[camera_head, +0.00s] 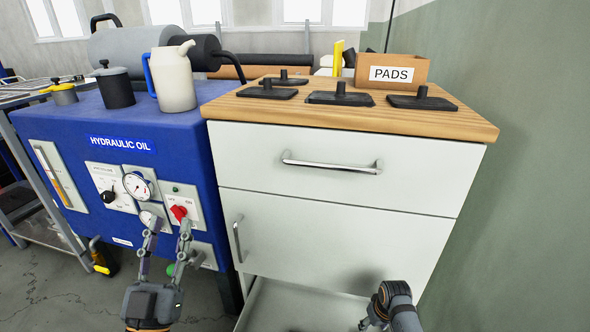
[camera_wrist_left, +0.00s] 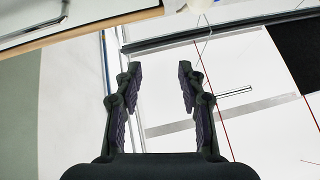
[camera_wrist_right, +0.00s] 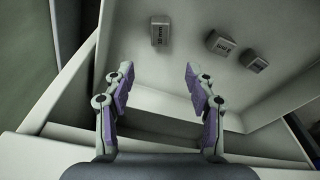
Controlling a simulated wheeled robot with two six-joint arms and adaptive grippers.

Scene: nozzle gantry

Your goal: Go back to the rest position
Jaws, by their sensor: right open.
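My left gripper (camera_head: 169,222) stands in front of the blue hydraulic oil unit (camera_head: 60,135), fingers pointing up, close to its red switch (camera_head: 179,212) in the picture. Whether it touches the unit cannot be told. In the left wrist view its two fingers (camera_wrist_left: 160,80) are apart with nothing between them. My right arm shows low at the right in the head view, in front of the white cabinet; its fingers are mostly cut off there. In the right wrist view my right gripper (camera_wrist_right: 160,80) is open and empty, over a pale open compartment (camera_wrist_right: 160,95).
The white drawer cabinet (camera_head: 330,220) has a wooden top (camera_head: 440,122) with several black handled pads and a PADS box (camera_head: 408,66). A cream oil can (camera_head: 175,82) stands on the blue unit. Several small grey labelled blocks (camera_wrist_right: 221,43) lie in the compartment.

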